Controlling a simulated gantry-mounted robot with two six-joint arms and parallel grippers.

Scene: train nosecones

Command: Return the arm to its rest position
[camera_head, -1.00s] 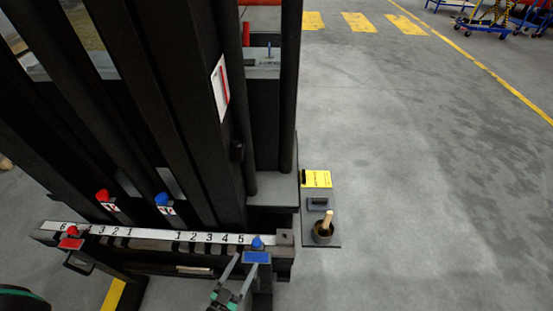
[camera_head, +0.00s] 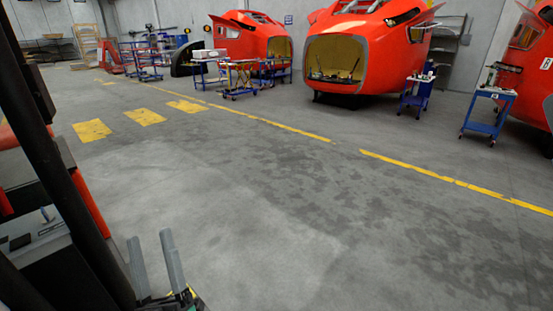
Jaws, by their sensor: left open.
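My left gripper (camera_head: 152,241) shows at the bottom left of the head view. Its grey fingers point up and stand apart, with nothing between them. The fingers are over bare floor in the picture, to the right of a dark mast (camera_head: 68,175). Most of the arm behind the gripper is out of frame. My right gripper is not in view.
The dark mast with red parts fills the left edge. Open grey floor (camera_head: 300,220) with yellow markings (camera_head: 145,117) lies ahead. Red nosecones (camera_head: 372,45), blue carts (camera_head: 487,110) and a blue-framed table (camera_head: 240,78) stand farther back.

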